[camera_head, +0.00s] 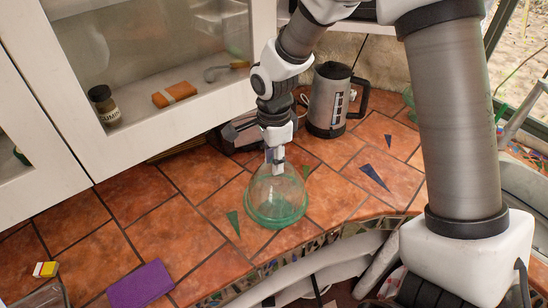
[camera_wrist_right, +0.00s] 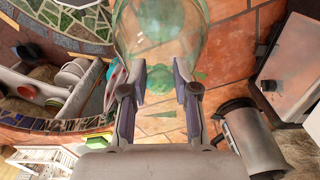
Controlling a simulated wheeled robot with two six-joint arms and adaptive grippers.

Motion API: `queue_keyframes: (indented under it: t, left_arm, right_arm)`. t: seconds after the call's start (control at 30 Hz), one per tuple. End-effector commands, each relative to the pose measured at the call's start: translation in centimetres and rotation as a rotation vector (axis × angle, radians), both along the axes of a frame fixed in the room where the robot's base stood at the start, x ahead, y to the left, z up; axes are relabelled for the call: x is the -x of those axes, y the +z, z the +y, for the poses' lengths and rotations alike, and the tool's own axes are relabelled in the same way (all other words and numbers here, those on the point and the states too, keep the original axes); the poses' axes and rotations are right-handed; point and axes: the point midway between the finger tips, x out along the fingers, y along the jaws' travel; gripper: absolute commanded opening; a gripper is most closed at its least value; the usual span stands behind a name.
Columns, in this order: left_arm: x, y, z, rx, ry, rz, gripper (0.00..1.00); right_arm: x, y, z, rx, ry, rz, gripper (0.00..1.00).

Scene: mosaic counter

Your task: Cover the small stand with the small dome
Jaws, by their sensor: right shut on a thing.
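The small dome (camera_head: 272,188) is clear, green-tinted glass and stands upright over the tiled counter near its front edge. My right gripper (camera_head: 275,158) reaches down from above and is shut on the knob at its top. In the right wrist view, the fingers (camera_wrist_right: 160,82) close around the dome's top, and the dome (camera_wrist_right: 158,32) fills the upper middle. A denser green ring shows at the dome's base; I cannot tell whether it is the dome's rim or the small stand under it. I cannot tell whether the dome touches the counter. My left gripper is not in view.
A steel kettle (camera_head: 328,100) stands behind the dome to the right. A glass-fronted cabinet (camera_head: 150,100) borders the counter's back left. A purple cloth (camera_head: 140,285) and a small yellow-and-red box (camera_head: 45,269) lie at left.

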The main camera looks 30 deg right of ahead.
Motion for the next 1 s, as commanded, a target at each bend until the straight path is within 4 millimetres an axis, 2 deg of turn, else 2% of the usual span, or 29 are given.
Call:
queue_keyframes:
  t: [0.1, 0.13, 0.2, 0.5, 0.63, 0.77, 1.0]
  left_arm:
    - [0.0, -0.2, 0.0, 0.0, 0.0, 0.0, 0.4]
    - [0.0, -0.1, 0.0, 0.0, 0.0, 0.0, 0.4]
    - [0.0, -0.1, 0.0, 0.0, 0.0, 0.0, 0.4]
    - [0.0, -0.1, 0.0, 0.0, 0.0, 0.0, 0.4]
    - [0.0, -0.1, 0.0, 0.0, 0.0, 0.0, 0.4]
    - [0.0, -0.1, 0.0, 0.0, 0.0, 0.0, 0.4]
    - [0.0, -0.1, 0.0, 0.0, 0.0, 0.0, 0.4]
  right_arm:
    - [0.0, -0.2, 0.0, 0.0, 0.0, 0.0, 0.0]
    - [0.0, -0.2, 0.0, 0.0, 0.0, 0.0, 0.33]
    - [0.0, -0.2, 0.0, 0.0, 0.0, 0.0, 0.58]
    - [0.0, -0.2, 0.0, 0.0, 0.0, 0.001, 0.59]
    - [0.0, 0.9, 0.0, 0.0, -0.001, -0.001, 0.59]
    - [-0.2, 3.6, 0.0, 0.0, 0.0, -0.006, 0.59]
    - [-0.2, 9.6, -0.1, 0.001, 0.0, -0.005, 0.59]
